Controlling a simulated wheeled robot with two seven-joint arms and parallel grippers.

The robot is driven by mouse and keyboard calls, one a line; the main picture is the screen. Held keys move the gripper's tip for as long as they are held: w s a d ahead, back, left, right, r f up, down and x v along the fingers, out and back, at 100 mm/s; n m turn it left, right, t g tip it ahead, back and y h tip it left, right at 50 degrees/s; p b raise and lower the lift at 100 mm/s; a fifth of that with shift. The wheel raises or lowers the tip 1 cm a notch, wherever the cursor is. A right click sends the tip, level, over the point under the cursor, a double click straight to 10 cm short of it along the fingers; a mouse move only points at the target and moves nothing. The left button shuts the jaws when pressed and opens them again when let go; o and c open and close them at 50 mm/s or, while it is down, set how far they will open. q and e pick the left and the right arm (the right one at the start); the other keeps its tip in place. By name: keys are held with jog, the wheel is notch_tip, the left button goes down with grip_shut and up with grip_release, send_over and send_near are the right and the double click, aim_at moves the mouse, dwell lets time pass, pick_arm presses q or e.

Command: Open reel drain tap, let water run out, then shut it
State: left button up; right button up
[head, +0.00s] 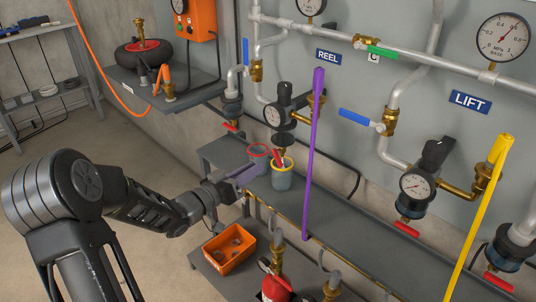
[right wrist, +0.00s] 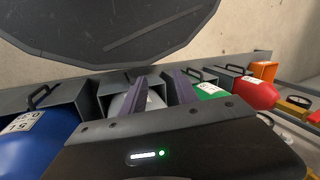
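The REEL sign (head: 328,57) hangs above a black regulator with a small gauge (head: 272,115) and a dark bowl. Below it a red tap handle (head: 277,157) slants steeply down at a yellow-rimmed cup (head: 282,180). The tap's body and any water are too small to make out. My left gripper (head: 255,168) is just left of this cup, beside a red-rimmed cup (head: 259,150) that it partly hides. I cannot tell whether its fingers touch either cup. In the right wrist view my right gripper (right wrist: 160,90) has its purple fingers apart, with nothing between them.
A purple bar (head: 314,150) and a yellow bar (head: 482,210) rise in front of the pipes. An orange bin (head: 229,248) and a red extinguisher (head: 276,288) stand below. Blue (right wrist: 35,145) and red (right wrist: 252,93) cylinders lie in racks near my right gripper.

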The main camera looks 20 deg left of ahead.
aim_at(274, 156)
pick_arm(q)
jog(key=shift+d+r+n, duration=0.2)
jog(key=shift+r+n, duration=0.05)
jog(key=shift+n, duration=0.85)
jog(key=b+x, duration=0.1)
jog(key=x, duration=0.6)
jog(key=shift+w+d, duration=0.15)
jog(key=shift+w, duration=0.2)
grip_shut()
